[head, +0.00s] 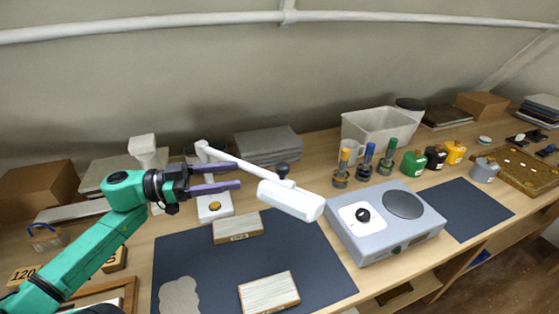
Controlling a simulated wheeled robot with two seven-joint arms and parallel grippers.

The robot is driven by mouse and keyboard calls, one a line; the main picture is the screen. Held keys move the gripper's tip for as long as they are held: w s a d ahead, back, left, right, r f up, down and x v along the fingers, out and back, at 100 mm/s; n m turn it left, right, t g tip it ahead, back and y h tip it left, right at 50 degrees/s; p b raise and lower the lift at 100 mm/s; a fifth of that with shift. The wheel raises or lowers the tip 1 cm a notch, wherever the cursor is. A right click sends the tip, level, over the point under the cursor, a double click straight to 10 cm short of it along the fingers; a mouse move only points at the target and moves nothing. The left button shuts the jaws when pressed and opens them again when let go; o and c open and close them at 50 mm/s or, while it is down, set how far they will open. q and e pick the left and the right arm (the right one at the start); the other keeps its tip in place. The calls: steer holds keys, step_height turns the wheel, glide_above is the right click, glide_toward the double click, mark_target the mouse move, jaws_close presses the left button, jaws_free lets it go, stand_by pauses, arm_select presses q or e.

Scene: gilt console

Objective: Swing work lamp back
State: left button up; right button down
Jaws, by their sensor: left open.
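The white work lamp (290,200) stands out over the dark mat (215,257) in the head view. Its white arm (235,161) runs back up and left from the lamp head to a joint near the wall side. A dark knob (282,169) shows just behind the lamp head. My left gripper (240,176) has its two purple fingers spread, pointing right, close to the lamp arm. Nothing shows between the fingers. I cannot tell whether a finger touches the lamp arm. My right gripper is out of view.
Two pale blocks (268,292) lie on the mat. A grey device with a dial (385,222) stands right of the lamp head. Bottles (413,163), tools in stands and a white bin (378,128) stand behind it. A stack of grey sheets (267,146) lies behind the lamp.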

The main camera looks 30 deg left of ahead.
arm_select(q)
glide_toward(282, 165)
steer(key=d, duration=0.2)
steer(key=x, duration=0.5)
steer(key=w+a+p+x, duration=0.1)
steer(key=x, duration=0.2)
steer(key=shift+f, duration=0.4)
steer(key=shift+w+d, duration=0.1)
steer(key=shift+d, duration=0.3)
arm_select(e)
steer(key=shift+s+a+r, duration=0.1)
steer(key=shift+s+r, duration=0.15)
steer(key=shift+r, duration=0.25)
arm_select(q)
steer(key=shift+a, duration=0.1)
steer(key=c, duration=1)
jaws_close()
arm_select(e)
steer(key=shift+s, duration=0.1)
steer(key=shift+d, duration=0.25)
